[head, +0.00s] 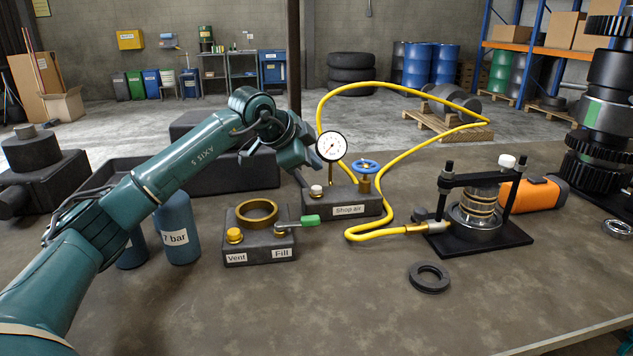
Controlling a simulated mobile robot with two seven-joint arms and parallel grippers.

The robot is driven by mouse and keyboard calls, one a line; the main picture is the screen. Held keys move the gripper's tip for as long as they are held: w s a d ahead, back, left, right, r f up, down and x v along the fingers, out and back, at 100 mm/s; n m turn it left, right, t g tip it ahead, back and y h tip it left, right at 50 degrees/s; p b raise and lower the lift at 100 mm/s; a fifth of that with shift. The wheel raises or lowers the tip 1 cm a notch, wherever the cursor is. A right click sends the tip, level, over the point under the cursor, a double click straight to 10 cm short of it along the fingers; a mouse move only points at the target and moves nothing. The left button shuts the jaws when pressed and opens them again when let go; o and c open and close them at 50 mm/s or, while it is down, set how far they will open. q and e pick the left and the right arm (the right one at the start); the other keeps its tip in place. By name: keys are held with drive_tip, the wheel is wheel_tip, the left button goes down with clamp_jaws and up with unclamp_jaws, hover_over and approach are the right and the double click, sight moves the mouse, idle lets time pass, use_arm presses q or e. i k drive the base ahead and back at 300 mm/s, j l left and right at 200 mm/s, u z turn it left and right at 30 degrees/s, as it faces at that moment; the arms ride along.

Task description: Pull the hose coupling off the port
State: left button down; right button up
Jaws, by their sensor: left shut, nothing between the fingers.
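The hose coupling (416,228) is a small brass fitting at the end of a yellow hose (372,235). It lies in line with a silver port piece (438,226) at the left side of a black clamp fixture (480,236). They appear joined. My left gripper (303,178) is shut and empty, above the left end of the Shop air block (347,203), beside the round gauge (331,146). It is well to the left of the coupling, and its fingertips are small and dark here. My right gripper does not show.
A Vent/Fill block (258,240) with a green-handled lever (310,221) sits below my left gripper. A blue 7 bar bottle (177,228) stands left. A black ring (429,277) lies in front of the fixture. An orange device (535,194) is behind it. The front table is mostly clear.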

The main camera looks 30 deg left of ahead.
sight(429, 227)
drive_tip(key=k+l, duration=0.65)
drive_tip(key=k, duration=0.25)
